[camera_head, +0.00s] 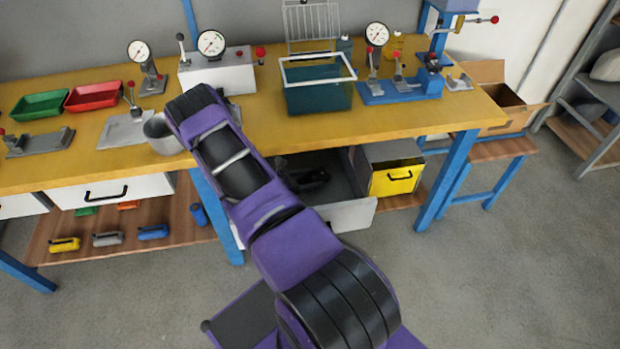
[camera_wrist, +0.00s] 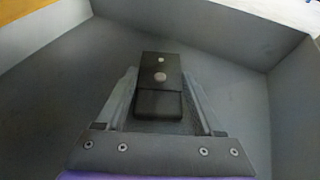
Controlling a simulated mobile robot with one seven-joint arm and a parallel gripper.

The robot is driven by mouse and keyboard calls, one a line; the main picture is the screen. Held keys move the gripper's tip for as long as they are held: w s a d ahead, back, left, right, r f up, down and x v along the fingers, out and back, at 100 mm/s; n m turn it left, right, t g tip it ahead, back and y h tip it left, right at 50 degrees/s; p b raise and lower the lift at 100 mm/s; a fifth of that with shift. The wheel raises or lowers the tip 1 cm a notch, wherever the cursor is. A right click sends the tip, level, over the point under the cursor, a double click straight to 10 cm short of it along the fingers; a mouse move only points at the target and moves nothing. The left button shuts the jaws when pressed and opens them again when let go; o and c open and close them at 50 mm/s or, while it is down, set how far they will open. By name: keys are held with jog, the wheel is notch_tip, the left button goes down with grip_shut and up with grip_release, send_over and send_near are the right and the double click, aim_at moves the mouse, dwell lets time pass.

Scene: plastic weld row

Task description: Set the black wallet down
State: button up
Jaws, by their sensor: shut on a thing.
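The black wallet (camera_wrist: 159,103) is a small dark block with two round studs, upright in the wrist view. My gripper (camera_wrist: 160,73) is shut on it, with one finger along each side. The wallet and fingers are inside a grey open drawer (camera_wrist: 235,85), whose walls rise around them. I cannot tell whether the wallet touches the drawer floor. In the head view the open drawer (camera_head: 345,215) is pulled out under the workbench, with a dark shape inside that is probably my gripper. The wallet cannot be made out there.
The yellow workbench (camera_head: 270,125) is above the drawer, with a teal basket (camera_head: 318,97) near its front edge. A yellow-fronted drawer (camera_head: 396,180) is to the right. A lower wooden shelf (camera_head: 180,225) holds several small coloured items.

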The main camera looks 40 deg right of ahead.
jog(key=o, duration=1.5)
jog(key=shift+r, duration=0.1)
jog(key=shift+a+r+p, duration=0.1)
jog(key=shift+r+p, duration=0.1)
jog(key=shift+p, duration=0.2)
jog(key=v, duration=0.7)
jog(key=shift+a+f, duration=0.1)
jog(key=shift+a, duration=0.05)
